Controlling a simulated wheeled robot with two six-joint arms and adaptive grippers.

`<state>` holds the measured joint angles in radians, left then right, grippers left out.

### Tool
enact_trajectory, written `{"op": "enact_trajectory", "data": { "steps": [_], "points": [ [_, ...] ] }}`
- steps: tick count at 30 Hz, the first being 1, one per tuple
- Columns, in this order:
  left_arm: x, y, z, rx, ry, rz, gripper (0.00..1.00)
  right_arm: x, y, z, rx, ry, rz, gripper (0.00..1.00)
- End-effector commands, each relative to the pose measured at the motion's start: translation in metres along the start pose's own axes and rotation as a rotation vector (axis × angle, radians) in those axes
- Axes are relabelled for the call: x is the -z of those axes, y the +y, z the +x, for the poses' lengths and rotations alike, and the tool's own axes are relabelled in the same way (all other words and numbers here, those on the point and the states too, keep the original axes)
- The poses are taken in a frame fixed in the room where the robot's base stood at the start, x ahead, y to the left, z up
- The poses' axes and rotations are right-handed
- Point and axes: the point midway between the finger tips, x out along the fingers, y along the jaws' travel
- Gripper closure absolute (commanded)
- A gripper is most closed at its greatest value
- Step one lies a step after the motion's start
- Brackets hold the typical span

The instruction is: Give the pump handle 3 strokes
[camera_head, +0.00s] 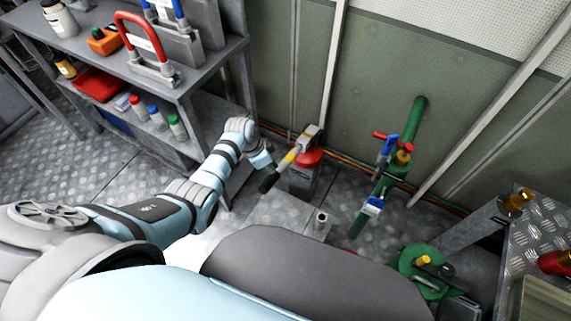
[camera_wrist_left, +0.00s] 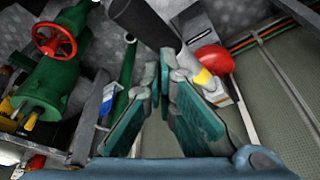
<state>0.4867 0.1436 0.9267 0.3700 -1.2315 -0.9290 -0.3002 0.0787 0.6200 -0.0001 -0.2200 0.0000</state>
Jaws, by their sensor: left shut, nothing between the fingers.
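The pump handle has a black grip (camera_head: 268,183) with a yellow band and a grey upper end. It slants down to the left from the top of the hand pump. The pump (camera_head: 302,178) has a grey body and a red cap and stands on the floor by the wall. My left gripper (camera_head: 265,168) is beside the handle's grip, shut and empty. In the left wrist view the teal fingertips (camera_wrist_left: 164,68) meet just below the black grip (camera_wrist_left: 143,20); I cannot tell whether they touch it. My right gripper is in neither view.
A grey shelf (camera_head: 222,55) with bottles and tools stands at the left. A green pipe with red and blue valve handles (camera_head: 386,150) rises right of the pump. A green flanged fitting (camera_head: 420,262) and a metal-topped bench (camera_head: 540,215) are at the right.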

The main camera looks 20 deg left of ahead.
Motion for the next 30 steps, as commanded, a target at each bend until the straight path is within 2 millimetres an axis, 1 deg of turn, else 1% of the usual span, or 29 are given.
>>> {"op": "enact_trajectory", "data": {
  "steps": [5,30],
  "points": [
    [-0.001,0.000,0.002,0.000,0.000,0.000,1.00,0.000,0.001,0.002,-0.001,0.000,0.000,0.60],
    [-0.019,0.003,0.050,-0.001,0.000,0.000,1.00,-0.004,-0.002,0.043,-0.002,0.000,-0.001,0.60]
  ]
}}
